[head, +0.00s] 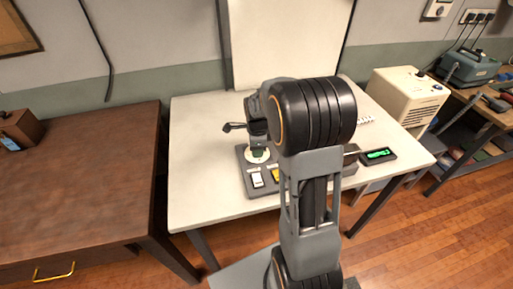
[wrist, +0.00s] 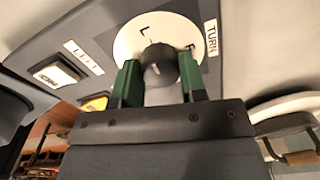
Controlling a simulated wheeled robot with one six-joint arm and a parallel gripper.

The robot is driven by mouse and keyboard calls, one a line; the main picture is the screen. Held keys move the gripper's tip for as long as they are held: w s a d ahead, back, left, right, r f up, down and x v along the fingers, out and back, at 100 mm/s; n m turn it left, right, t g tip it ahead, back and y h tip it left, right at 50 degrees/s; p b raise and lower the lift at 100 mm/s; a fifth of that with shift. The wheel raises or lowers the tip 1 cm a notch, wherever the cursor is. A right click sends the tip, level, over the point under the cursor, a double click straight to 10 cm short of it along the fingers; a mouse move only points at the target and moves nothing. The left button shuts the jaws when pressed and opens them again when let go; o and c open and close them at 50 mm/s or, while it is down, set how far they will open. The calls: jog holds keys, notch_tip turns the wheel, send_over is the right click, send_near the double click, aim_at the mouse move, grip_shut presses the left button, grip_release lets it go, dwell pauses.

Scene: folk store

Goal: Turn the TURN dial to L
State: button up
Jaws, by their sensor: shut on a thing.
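The TURN dial is a round dark knob (wrist: 159,62) on a white disc (wrist: 143,46). The disc has an L at its upper left and an R at its right, beside the TURN label (wrist: 211,38). A pale mark shows on the knob's face, but I cannot tell which letter it indicates. My gripper (wrist: 159,74) is shut on the knob, with one green finger on each side. In the head view the white disc (head: 257,156) sits on a grey panel (head: 243,159) on the white table, partly hidden by my arm.
The panel also has a LIFT label (wrist: 83,57), a white rocker switch (wrist: 56,74) and a yellow part (wrist: 95,103). A dark box with a green display (head: 380,155) lies right of my arm. The white table (head: 200,180) is clear at left.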

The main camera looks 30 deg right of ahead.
jog(key=o, duration=0.9)
jog(key=r, duration=1.4)
jog(key=shift+s+a, duration=0.15)
jog(key=shift+s, duration=0.15)
jog(key=shift+f, duration=0.1)
